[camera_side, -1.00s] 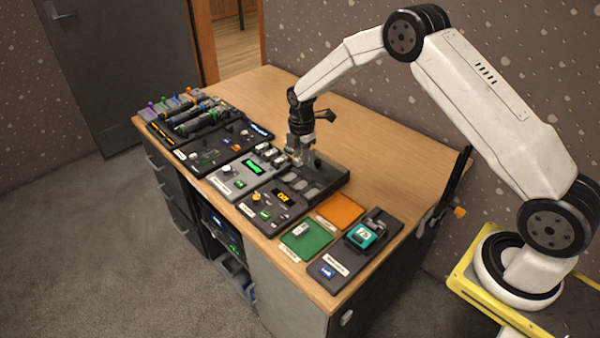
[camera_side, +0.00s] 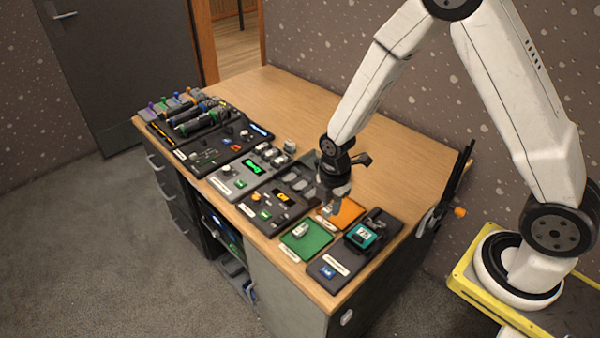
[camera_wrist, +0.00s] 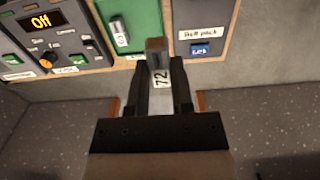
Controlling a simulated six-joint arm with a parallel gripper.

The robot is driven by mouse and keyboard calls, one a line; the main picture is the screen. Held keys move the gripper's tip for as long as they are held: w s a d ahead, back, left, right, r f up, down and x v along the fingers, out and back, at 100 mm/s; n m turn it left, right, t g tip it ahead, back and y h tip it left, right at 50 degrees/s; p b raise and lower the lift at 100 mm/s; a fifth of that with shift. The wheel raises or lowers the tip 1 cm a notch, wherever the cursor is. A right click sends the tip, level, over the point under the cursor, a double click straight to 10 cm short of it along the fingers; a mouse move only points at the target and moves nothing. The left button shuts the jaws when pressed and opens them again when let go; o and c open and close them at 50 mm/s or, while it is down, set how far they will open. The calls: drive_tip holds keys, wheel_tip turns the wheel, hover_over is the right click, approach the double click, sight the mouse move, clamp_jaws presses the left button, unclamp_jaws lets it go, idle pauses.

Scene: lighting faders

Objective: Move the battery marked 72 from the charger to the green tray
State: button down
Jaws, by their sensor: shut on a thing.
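The battery marked 72 (camera_wrist: 159,62) is a grey block with a white label, held between the fingers of my gripper (camera_wrist: 160,78) in the wrist view. In the side view my gripper (camera_side: 333,203) is over the front right of the desk, by the orange tray; the battery is hard to make out there. The green tray (camera_side: 314,245) is just to the front left of my gripper, and shows at the top of the wrist view (camera_wrist: 146,16). A pale battery (camera_side: 299,230) lies on it. The charger (camera_side: 299,184), dark with round-ended slots, is behind left, partly hidden by my gripper.
The orange tray (camera_side: 348,211) is beside the green one. A dark belt pack unit (camera_side: 333,268) with a teal-screened device (camera_side: 361,236) stands to the right. Control panels (camera_side: 225,145) fill the left of the desk. The back of the desk is clear.

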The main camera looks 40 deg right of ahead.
drive_tip(key=s+a, duration=0.1)
drive_tip(key=s, duration=1)
drive_tip(key=shift+s+a+r, duration=0.25)
drive_tip(key=shift+r, duration=0.05)
hover_over(314, 244)
drive_tip(key=shift+s+f, duration=0.2)
drive_tip(key=shift+f, duration=4.45)
drive_tip(key=shift+f, duration=0.1)
drive_tip(key=shift+w+f, duration=0.25)
drive_tip(key=shift+f, duration=1.5)
drive_tip(key=shift+f, duration=0.15)
